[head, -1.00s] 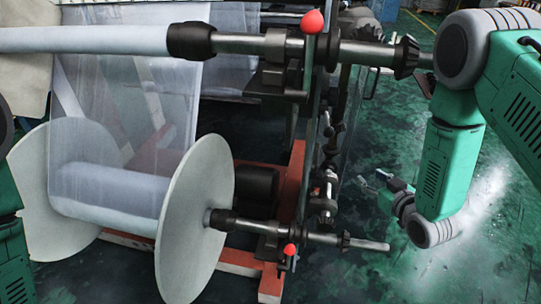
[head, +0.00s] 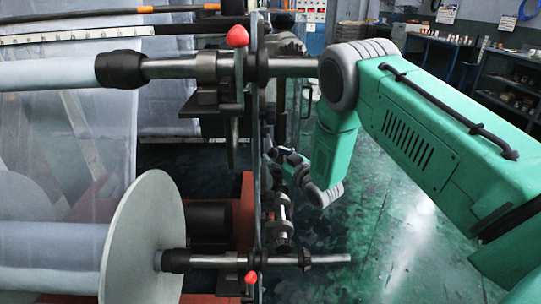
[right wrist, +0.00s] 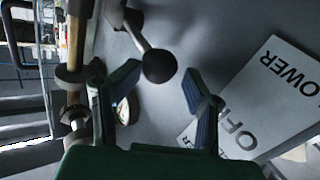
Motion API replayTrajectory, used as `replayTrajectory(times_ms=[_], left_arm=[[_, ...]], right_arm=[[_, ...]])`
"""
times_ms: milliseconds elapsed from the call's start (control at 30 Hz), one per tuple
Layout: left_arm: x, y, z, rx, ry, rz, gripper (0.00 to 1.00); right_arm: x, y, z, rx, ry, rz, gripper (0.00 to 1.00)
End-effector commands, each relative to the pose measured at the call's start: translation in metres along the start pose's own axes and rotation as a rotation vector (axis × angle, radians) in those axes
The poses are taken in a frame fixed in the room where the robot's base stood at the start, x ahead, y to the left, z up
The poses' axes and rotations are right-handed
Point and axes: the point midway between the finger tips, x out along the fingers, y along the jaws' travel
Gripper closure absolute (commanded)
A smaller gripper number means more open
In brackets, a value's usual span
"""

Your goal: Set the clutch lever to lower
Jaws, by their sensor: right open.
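The clutch lever (right wrist: 139,38), a metal rod with a black ball knob (right wrist: 160,67), shows in the right wrist view. My right gripper (right wrist: 161,76) is open, and the knob appears between its two blue-padded fingertips. I cannot tell whether either finger touches it. A white sign (right wrist: 285,85) to the right reads LOWER, with OFF below it; the text is turned in this view. In the head view my right gripper (head: 278,154) is small, beside the machine frame, and the lever is not discernible there. My left gripper is not in view.
In the head view, film rollers and a large pale disc (head: 145,240) fill the left. Two red-knobbed levers (head: 237,36) and (head: 251,277) stand on the frame. A shaft end (head: 325,260) juts right. The green floor at right is open; shelves (head: 515,80) stand behind.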

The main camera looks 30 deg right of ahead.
Motion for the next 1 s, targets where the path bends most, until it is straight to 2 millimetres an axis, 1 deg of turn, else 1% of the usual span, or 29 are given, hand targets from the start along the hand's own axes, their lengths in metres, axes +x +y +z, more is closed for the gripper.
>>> replayTrajectory(times_ms=[33,167,467,500,600,833,1000], left_arm=[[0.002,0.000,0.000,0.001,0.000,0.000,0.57],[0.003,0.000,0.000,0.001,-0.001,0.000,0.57],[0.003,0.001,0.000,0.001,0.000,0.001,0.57],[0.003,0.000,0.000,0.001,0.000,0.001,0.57],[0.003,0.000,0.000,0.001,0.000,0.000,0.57],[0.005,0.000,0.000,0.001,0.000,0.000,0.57],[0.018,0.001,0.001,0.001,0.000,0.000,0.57]], right_arm=[[0.009,-0.004,-0.003,0.000,0.011,-0.008,0.61],[0.018,-0.004,-0.002,0.002,0.009,-0.010,0.61],[0.020,-0.006,-0.006,-0.002,0.008,-0.008,0.61],[0.020,-0.006,-0.006,-0.003,0.007,-0.007,0.68],[0.020,-0.006,-0.005,-0.002,0.007,-0.008,1.00],[0.020,-0.006,-0.001,-0.001,0.012,-0.010,1.00],[0.020,-0.007,0.009,-0.024,0.046,-0.002,1.00]])
